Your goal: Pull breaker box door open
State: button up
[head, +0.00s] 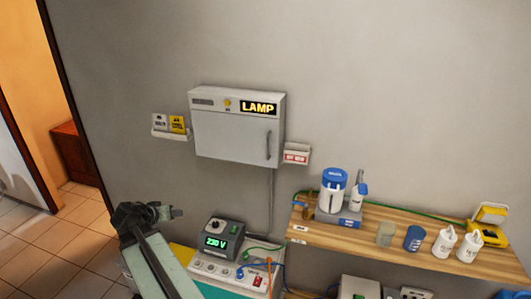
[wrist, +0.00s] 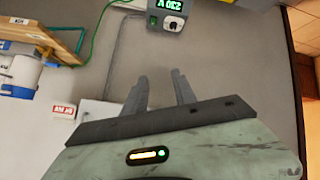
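The grey-white breaker box (head: 230,134) with a lit "LAMP" sign (head: 259,107) hangs on the wall in the head view. Its door looks closed, with a vertical handle (head: 268,146) near the right edge. My gripper (head: 176,212) is below and left of the box, apart from it. In the wrist view, which is upside down, my two fingers (wrist: 160,76) are spread with nothing between them. A pale edge of the box (wrist: 100,112) shows left of the fingers; the rest is hidden behind my gripper.
A "230 V" unit (head: 220,235) and power strip (head: 228,274) stand below the box. A wooden shelf (head: 400,240) with bottles sticks out at the right. Small holders flank the box: a card holder (head: 170,133) and a red-white switch plate (head: 296,156).

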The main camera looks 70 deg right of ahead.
jog(key=s+d+r+m+g+h, duration=0.1)
jog(key=s+d+r+m+h, duration=0.15)
jog(key=s+d+r, duration=0.4)
jog(key=s+d+r+m+g+h+b, duration=0.1)
jog(key=s+d+r+m+h, duration=0.15)
jog(key=s+d, duration=0.75)
jog(key=s+d+r+m+g+h, duration=0.1)
jog(key=s+d+r+m+h, duration=0.15)
jog(key=s+d+r, duration=0.6)
jog(key=w+d+f, duration=0.2)
jog(key=d+f, duration=0.1)
jog(key=d, duration=0.6)
jog(key=shift+d+f, duration=0.35)
grip_shut()
